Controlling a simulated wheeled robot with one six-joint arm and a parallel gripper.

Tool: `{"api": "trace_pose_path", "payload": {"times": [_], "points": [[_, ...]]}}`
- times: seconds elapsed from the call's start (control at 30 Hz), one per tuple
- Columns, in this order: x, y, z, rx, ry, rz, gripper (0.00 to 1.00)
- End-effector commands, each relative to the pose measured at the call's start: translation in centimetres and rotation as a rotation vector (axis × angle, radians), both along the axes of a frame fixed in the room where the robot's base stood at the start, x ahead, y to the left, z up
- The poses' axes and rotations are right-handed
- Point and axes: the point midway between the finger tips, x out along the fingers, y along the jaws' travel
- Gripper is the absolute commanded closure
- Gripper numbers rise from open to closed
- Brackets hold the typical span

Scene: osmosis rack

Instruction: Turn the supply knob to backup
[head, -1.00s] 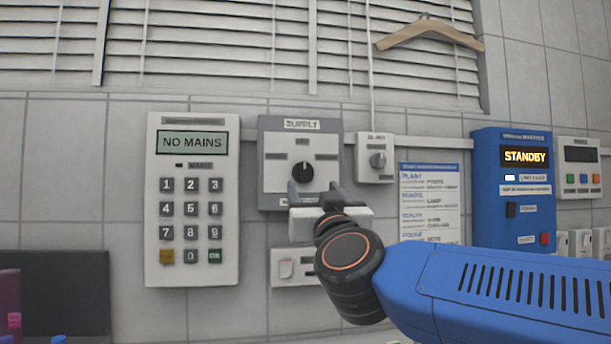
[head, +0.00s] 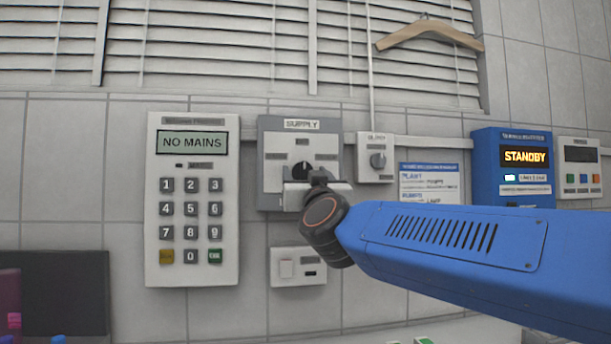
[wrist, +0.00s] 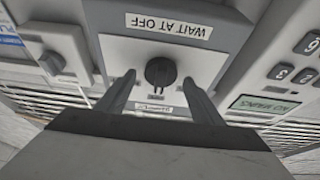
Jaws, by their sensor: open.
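The supply knob (wrist: 160,71) is a round black knob on the white face of the grey SUPPLY box (head: 268,190). In the head view only the top of the knob (head: 302,168) shows, above my gripper. My gripper (wrist: 160,82) is open, with one finger on each side of the knob in the wrist view. I see gaps between the fingers and the knob; I cannot tell whether the tips reach its depth. The knob's exact pointer setting is not clear.
A keypad panel (head: 193,250) reading NO MAINS is left of the box. A small grey box with a knob (head: 376,161) is close on the right. A switch plate (head: 298,268) is below. A blue STANDBY unit (head: 487,180) is further right.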

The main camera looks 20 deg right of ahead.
Motion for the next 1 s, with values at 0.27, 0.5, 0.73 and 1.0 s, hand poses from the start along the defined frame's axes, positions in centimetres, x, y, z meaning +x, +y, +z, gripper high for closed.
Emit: {"api": "trace_pose_path", "payload": {"times": [0.27,0.5,0.73,1.0], "points": [[-0.02,0.0,-0.01,0.0,0.0,0.0,0.78],[-0.03,0.02,-0.01,0.008,-0.001,0.0,0.8],[-0.03,0.14,0.0,0.083,-0.009,0.002,0.8],[0.05,0.33,-0.03,0.287,-0.029,0.003,0.8]]}}
